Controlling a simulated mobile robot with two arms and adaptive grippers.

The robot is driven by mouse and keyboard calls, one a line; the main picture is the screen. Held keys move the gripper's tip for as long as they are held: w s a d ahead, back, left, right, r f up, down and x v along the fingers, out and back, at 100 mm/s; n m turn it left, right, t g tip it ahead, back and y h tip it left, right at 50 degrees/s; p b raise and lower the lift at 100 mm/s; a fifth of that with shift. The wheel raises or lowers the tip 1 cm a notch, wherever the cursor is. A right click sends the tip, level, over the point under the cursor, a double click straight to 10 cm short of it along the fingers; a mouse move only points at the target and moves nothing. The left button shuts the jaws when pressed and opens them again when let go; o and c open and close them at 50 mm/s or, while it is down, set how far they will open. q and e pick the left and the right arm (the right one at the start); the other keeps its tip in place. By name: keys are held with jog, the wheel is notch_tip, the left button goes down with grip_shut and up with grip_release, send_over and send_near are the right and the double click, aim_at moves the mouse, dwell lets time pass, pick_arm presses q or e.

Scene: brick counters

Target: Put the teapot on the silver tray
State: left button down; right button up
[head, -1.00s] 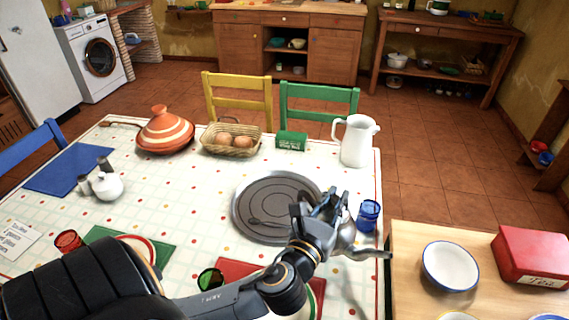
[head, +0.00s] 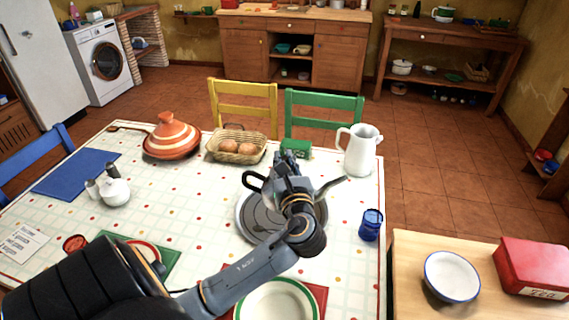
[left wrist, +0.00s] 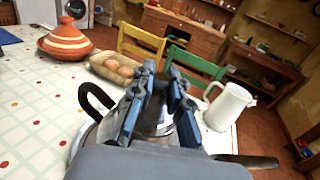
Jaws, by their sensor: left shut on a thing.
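The teapot shows a black handle (head: 252,182) on the left and a grey spout (head: 332,185) on the right. Its body is mostly hidden behind my arm. My left gripper (head: 290,160) is shut on the teapot from above, over the round silver tray (head: 246,228) on the table. I cannot tell whether the teapot's base touches the tray. In the left wrist view, the fingers of my left gripper (left wrist: 160,85) are at the teapot's top, with the black handle (left wrist: 84,100) to their left and the dark spout (left wrist: 245,160) to the right. My right gripper is not in view.
Behind the tray stand a bread basket (head: 235,147), a green box (head: 297,149) and a white jug (head: 361,150). A blue glass (head: 371,225) stands right of the tray. A green-rimmed plate (head: 276,303) lies in front. The table's right edge is close.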

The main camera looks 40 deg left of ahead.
pick_arm(q)
jog(key=w+a+f, duration=0.7)
jog(key=w+f, duration=0.1)
jog(key=f, duration=0.3)
jog(key=shift+w+a+f, duration=0.2)
jog(key=shift+w+a, duration=0.1)
jog(key=shift+a, duration=0.1)
jog(key=shift+b, duration=0.3)
jog(key=c, duration=1.7)
grip_release()
jog(key=shift+f, duration=0.35)
jog(key=shift+c, duration=0.2)
jog(key=o, duration=0.4)
jog(key=shift+s+d+r, duration=0.1)
jog(key=shift+s, duration=0.05)
jog(key=shift+o, duration=0.2)
jog(key=b+v, duration=0.1)
jog(key=v, duration=1.1)
jog(key=shift+r, duration=0.1)
